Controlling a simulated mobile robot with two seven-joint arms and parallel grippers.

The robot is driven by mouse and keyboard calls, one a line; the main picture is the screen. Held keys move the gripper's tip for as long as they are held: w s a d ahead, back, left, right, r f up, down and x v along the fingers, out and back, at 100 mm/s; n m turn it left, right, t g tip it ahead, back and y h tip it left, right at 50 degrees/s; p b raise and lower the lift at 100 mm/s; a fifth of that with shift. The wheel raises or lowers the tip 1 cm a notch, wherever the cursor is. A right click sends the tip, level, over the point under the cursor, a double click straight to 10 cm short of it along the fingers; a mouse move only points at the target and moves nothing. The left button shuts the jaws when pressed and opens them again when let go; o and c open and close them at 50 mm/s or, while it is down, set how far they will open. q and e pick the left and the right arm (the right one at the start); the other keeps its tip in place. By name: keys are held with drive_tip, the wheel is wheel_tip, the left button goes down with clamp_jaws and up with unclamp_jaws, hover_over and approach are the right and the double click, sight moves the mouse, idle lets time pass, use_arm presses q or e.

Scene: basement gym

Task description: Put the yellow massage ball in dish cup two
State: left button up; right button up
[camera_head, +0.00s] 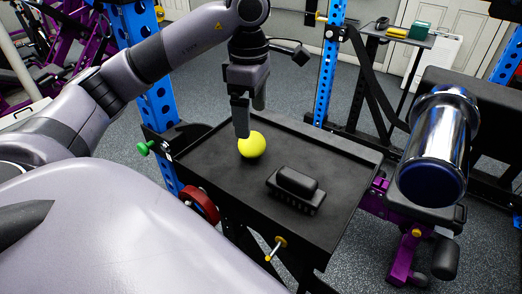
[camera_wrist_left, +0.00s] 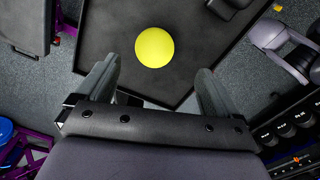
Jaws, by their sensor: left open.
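The yellow massage ball (camera_head: 252,145) rests on the black tray-like table near its left side. It also shows in the left wrist view (camera_wrist_left: 154,47), ahead of the space between my left fingers. My right gripper is not in view. I see no dish cup that I can make out clearly.
A black brush-like block (camera_head: 297,187) lies on the black table (camera_head: 335,160), right of the ball. A chrome cylinder (camera_head: 436,145) stands out at the right. Blue rack posts (camera_head: 330,70) rise behind. A small side table (camera_head: 400,38) with small items stands at the back right.

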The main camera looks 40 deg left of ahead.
sight(252, 133)
use_arm(q)
drive_tip(key=shift+f+n, duration=0.1)
drive_tip(key=shift+n, duration=0.2)
drive_tip(key=shift+f, duration=0.6)
drive_tip(key=f, duration=0.6)
drive_tip(key=shift+w+a, duration=0.25)
drive_tip(key=shift+a, duration=0.05)
drive_tip(key=shift+r, duration=0.1)
drive_tip(key=c, duration=1.3)
